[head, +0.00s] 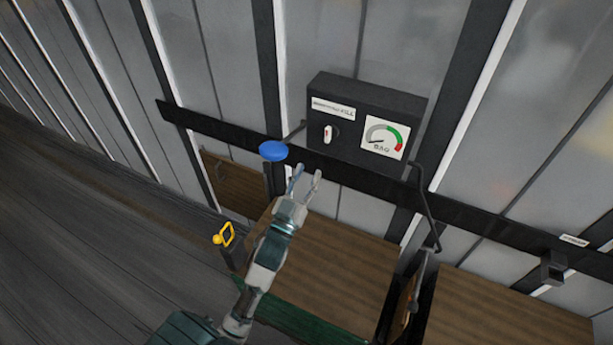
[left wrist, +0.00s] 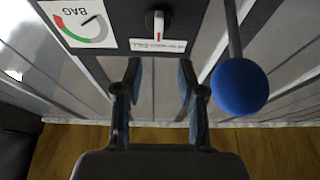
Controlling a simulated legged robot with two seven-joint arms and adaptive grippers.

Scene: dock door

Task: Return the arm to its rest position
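My left gripper (head: 305,180) is raised in front of the wall, just below a black control box (head: 365,105). Its two fingers are spread apart with nothing between them; the left wrist view shows the same gripper (left wrist: 158,85) open and empty. The box carries a white-and-red switch knob (head: 329,133) and a dial marked BAG (head: 385,138). A blue ball knob (head: 273,151) on a rod sits left of the fingers, apart from them. In the left wrist view the blue knob (left wrist: 240,87) is right of the fingers. My right gripper is not visible.
A dark rail (head: 480,232) runs along the ribbed wall. Brown wooden surfaces (head: 340,265) lie below the gripper. A yellow handle (head: 224,236) stands left of my forearm. A bent black lever (head: 428,205) hangs right of the box. Open floor (head: 80,230) is at left.

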